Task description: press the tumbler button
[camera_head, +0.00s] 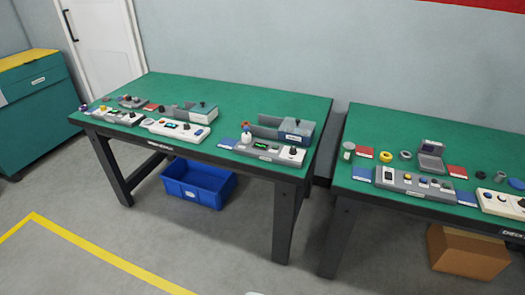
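No label is readable, so I cannot tell which control is the tumbler button. On the right table, a grey panel with several buttons (413,183) stands near the front edge, and a cream panel with a blue button (503,204) is at the right edge of the view. My gripper is not in view.
Two green-topped tables, left (225,97) and right (385,125), stand with a narrow gap between. A blue bin (198,184) is under the left table, a cardboard box (468,252) under the right. The grey floor in front is open, with yellow lines (95,257).

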